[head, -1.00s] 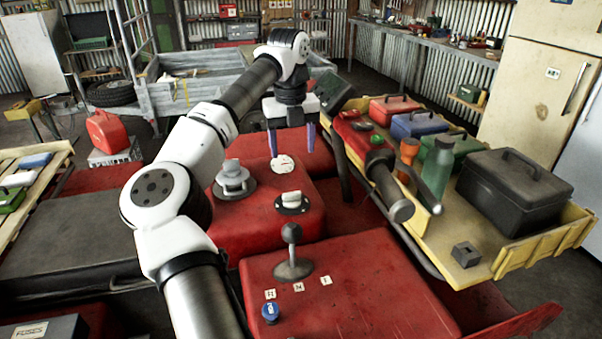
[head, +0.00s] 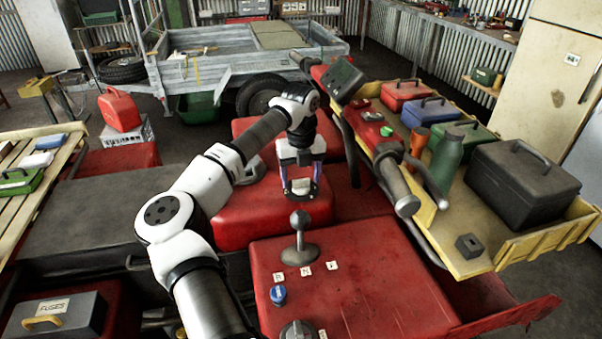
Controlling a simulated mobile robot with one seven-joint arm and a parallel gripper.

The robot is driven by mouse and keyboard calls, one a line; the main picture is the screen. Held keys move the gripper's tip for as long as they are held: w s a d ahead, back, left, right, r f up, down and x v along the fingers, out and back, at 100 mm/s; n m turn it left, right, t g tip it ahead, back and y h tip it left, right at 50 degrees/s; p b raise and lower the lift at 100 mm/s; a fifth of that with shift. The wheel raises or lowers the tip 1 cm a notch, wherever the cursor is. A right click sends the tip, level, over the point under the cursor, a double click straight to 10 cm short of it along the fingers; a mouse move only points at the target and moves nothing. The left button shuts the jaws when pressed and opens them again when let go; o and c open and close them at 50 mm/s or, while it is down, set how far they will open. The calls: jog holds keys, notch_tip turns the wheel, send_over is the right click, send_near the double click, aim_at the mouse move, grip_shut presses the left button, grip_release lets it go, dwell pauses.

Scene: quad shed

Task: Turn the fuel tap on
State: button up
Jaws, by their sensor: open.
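A small pale lever on a dark round plate, which looks like the fuel tap (head: 301,187), sits on the red bodywork of the quad behind the gear stick. My gripper (head: 300,189) points down over it, open, with one purple finger at its left and one at its right. I cannot tell whether the fingers touch the lever. The gripper and fingers hide part of the plate and any marks around it, so which way the tap is set cannot be read.
The gear stick (head: 299,240) stands just in front of my gripper. Nearer are a blue knob (head: 278,294) and a dark grey knob (head: 298,331).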

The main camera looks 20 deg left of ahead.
jog(key=shift+f, duration=0.2)
jog(key=c, duration=1)
jog(key=shift+m, duration=0.3)
jog(key=m+b, duration=0.2)
jog(key=m, duration=0.3)
jog(key=m+b, duration=0.1)
jog(key=m, duration=0.5)
jog(key=shift+m, duration=0.3)
